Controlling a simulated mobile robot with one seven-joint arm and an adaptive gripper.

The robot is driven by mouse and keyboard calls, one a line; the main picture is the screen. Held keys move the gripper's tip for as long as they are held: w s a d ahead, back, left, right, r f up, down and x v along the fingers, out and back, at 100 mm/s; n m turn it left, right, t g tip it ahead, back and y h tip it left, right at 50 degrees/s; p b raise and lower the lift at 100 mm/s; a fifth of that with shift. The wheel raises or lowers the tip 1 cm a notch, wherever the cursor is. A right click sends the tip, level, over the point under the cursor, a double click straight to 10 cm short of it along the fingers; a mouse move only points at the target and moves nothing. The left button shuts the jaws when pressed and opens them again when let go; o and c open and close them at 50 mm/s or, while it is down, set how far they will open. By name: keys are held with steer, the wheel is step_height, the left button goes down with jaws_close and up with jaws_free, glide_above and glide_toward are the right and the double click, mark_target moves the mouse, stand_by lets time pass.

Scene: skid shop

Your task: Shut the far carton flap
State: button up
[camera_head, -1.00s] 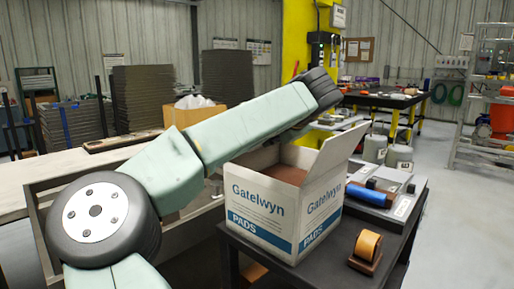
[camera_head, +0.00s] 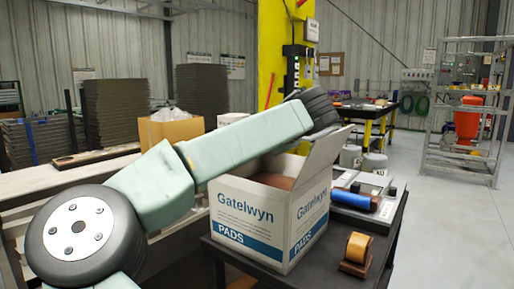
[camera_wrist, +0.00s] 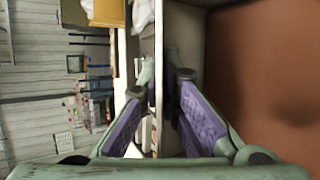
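The white Gatelwyn carton (camera_head: 262,222) stands on the dark table, with reddish-brown contents (camera_wrist: 262,60) inside. Its right-hand flap (camera_head: 327,152) stands up, leaning outward. The far flap is mostly hidden behind my arm in the head view. In the wrist view my gripper (camera_wrist: 161,80) is open, with its two purple-padded fingers on either side of a thin pale upright panel (camera_wrist: 159,35), apparently the carton's flap or wall. I cannot tell whether either finger touches it. My gripper is hidden in the head view.
A blue roll (camera_head: 350,199) lies on the table behind the carton's right side. A tape roll on a stand (camera_head: 358,250) sits at the front right. An open brown box (camera_head: 170,130) is at the back left. Clear floor (camera_head: 450,220) lies to the right.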

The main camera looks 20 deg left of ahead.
steer(key=o, duration=0.4)
steer(key=shift+c, duration=0.2)
steer(key=v, duration=1.2)
steer(key=shift+c, duration=0.4)
